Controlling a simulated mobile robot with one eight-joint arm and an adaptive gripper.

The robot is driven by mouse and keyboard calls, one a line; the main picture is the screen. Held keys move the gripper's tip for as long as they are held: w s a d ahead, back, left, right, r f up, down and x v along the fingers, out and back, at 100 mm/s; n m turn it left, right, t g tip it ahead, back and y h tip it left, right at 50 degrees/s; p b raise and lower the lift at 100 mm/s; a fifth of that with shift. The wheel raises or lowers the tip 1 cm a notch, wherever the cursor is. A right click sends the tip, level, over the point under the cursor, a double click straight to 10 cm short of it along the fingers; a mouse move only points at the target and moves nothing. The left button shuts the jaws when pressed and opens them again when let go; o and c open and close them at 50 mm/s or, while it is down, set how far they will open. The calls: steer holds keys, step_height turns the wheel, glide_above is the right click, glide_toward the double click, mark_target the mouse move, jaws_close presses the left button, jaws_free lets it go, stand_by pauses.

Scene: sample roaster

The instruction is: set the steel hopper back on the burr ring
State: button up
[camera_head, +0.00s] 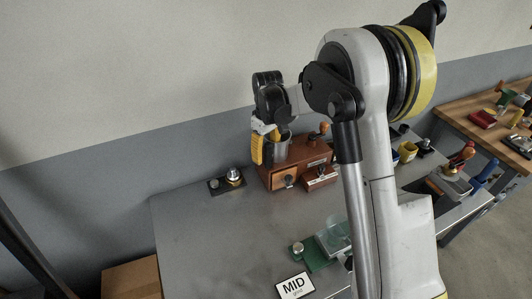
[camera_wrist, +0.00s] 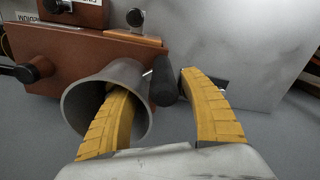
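The steel hopper (camera_wrist: 72,106) is a grey metal cup with its round mouth facing the camera in the wrist view. In the head view the hopper (camera_head: 282,150) shows just below my gripper (camera_head: 268,146), against the reddish-brown wooden box (camera_head: 308,152). My gripper (camera_wrist: 155,80) has its two yellow fingers apart. The left finger reaches into the hopper's mouth and the right finger is outside, so the wall lies between them. I see space between the fingers and the wall. The hopper's base is hidden. I cannot make out the burr ring.
The wooden box, also in the wrist view (camera_wrist: 80,52), has drawers with dark knobs. A dark cylinder (camera_wrist: 163,82) lies between hopper and right finger. A small dark tray (camera_head: 228,182) is left of the box. A green device (camera_head: 318,258) and MID card (camera_head: 295,286) are nearer. The left table (camera_head: 190,235) is clear.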

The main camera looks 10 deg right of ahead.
steer(key=shift+d, duration=0.1)
step_height(320, 180, up, 12)
stand_by(0.6)
stand_by(0.4)
steer(key=shift+s+d+r, duration=0.1)
steer(key=shift+s+r, duration=0.15)
steer(key=shift+s, duration=0.05)
steer(key=s+d+r+m+t+b, duration=0.1)
steer(key=s+r+m+t, duration=0.15)
steer(key=s, duration=0.45)
steer(key=s+d+r+m+t+b, duration=0.1)
steer(key=s+r, duration=0.2)
steer(key=s, duration=0.4)
steer(key=s+d+f+m+t, duration=0.1)
steer(key=s+f, duration=0.2)
steer(key=s, duration=0.4)
steer(key=s+f+m+t+b, duration=0.1)
steer(key=s+f+m+t, duration=0.1)
steer(key=s, duration=0.5)
steer(key=shift+d+f, duration=0.35)
steer(key=shift+f, duration=0.25)
